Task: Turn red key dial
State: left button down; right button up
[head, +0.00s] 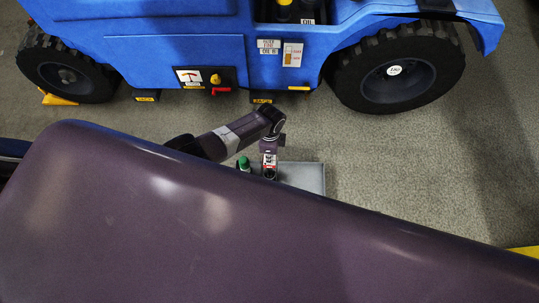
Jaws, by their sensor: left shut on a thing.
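A red key-like handle (222,91) sits low on a dark panel on the side of a blue vehicle, below a yellow knob (215,79). I take it for the red key dial; its exact turn is too small to read. My left gripper (269,168) is below and to the right of the panel, apart from it, pointing down over a grey tray (308,178). It is shut on a small dark object with red and white markings, mostly hidden by the fingers. My right gripper is not in view.
A green-capped bottle (244,163) stands close left of my left gripper. The blue vehicle (180,50) has large black tyres at both sides and a yellow chock (57,99) at the left one. Bare grey floor (400,150) lies to the right.

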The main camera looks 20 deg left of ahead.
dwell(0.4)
pick_arm(q)
jog(key=c, duration=2)
grip_release()
jog(key=shift+o, duration=0.2)
notch_tip(320, 180, up, 12)
jog(key=shift+w, duration=0.15)
